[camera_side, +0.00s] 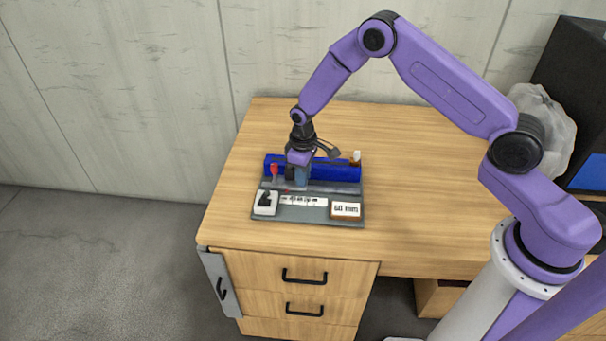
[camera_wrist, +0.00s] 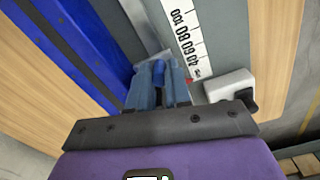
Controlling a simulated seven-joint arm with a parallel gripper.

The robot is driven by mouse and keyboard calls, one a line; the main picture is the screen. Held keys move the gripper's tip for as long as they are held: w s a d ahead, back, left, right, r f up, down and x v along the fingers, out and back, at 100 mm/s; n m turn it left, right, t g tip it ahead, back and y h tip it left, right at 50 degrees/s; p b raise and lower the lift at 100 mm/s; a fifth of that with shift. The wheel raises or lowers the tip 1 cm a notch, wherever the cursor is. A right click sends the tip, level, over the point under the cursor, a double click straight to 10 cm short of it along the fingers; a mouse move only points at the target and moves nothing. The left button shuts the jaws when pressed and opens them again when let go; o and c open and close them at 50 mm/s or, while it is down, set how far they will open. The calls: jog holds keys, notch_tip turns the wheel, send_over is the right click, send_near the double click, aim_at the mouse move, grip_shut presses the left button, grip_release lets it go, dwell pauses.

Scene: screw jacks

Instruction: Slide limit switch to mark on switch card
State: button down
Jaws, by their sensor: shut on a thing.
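A grey fixture plate (camera_side: 310,216) lies on the table with a blue rail (camera_side: 340,171) along its back. My gripper (camera_side: 302,183) points down over the plate, just in front of the rail. In the wrist view its fingers (camera_wrist: 158,75) are shut on a small blue piece (camera_wrist: 158,70), which may be the limit switch; the fingers hide most of it. A white scale strip (camera_wrist: 187,35) with numbers runs beside it, and a small red pointer (camera_wrist: 189,80) shows near the strip's low end. A lettered card (camera_side: 346,209), perhaps the switch card, sits at the plate's front right.
A white block with a black knob (camera_side: 265,202) sits at the plate's front left. A red-topped post (camera_side: 274,170) stands left of my gripper. A white-tipped piece (camera_side: 356,157) stands at the rail's right end. The table (camera_side: 430,170) right of the fixture is clear.

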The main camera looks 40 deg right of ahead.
jog(key=shift+s+d, duration=1.4)
jog(key=shift+d, duration=0.05)
jog(key=c, duration=1.1)
grip_release()
jog(key=shift+o, duration=0.2)
jog(key=shift+r, duration=0.1)
notch_tip(320, 180, up, 17)
jog(key=shift+r, duration=0.15)
